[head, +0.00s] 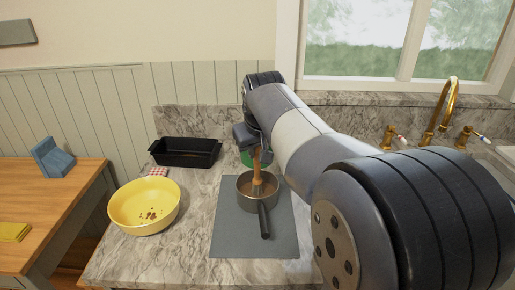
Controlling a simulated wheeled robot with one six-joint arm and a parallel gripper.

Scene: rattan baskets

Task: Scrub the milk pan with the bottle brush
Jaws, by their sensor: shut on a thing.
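I cannot tell whether the bristles touch the pan's bottom. My gripper (256,150) is above the pan, shut on the top of the brush handle. My arm hides part of the counter behind and to the right of the pan.
The grey mat (227,240) lies on the marble counter. A yellow bowl (130,220) with brown crumbs stands left of it. A black tray (185,152) and a green item (246,159) are behind. A brass tap (440,110) is at right. A wooden table (60,205) is at left.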

